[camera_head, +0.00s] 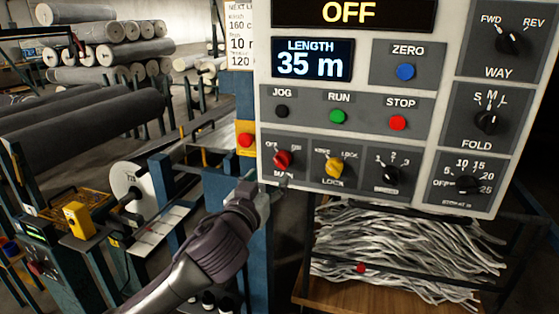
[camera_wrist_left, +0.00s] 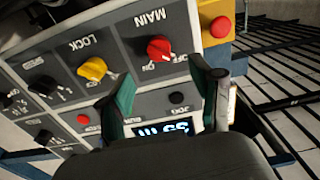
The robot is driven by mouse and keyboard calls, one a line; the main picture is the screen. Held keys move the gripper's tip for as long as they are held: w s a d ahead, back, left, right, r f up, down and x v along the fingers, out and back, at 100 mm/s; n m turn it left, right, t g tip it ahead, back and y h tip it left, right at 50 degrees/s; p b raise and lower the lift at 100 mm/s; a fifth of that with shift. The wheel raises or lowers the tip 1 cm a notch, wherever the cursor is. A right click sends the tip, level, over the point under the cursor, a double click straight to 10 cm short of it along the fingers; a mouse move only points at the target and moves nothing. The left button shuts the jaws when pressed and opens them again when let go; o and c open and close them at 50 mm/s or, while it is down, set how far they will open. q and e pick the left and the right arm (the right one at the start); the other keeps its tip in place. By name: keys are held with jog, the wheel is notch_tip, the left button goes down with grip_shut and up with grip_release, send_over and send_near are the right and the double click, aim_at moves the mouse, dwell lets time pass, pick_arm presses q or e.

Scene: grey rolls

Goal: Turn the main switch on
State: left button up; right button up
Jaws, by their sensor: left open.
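The main switch is a red knob (camera_head: 283,160) at the lower left of the grey control panel (camera_head: 350,109). It has OFF and ON marks; I cannot tell for sure which mark it points to. The big display (camera_head: 350,12) reads OFF. My left gripper (camera_head: 270,188) is just below the knob in the head view, empty. In the left wrist view, which is upside down, the red knob (camera_wrist_left: 159,48) lies beyond and between the two green-padded fingers of the open left gripper (camera_wrist_left: 162,92), apart from them. My right gripper is not in view.
The yellow lock knob (camera_head: 334,168) sits right of the main switch. A red button on a yellow box (camera_head: 246,141) is close on its left. JOG, RUN and STOP buttons (camera_head: 398,123) are above. Grey rolls (camera_head: 85,130) lie at left, and a bin of strips (camera_head: 400,245) is below.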

aim_at(279, 164)
pick_arm(q)
jog(key=p+x, duration=0.1)
jog(key=x, duration=0.6)
jog(key=shift+s, duration=0.1)
jog(key=shift+x, duration=0.85)
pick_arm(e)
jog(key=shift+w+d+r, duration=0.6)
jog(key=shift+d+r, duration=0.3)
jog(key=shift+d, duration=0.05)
pick_arm(q)
jog(key=c, duration=1.2)
jog(key=shift+o, duration=0.2)
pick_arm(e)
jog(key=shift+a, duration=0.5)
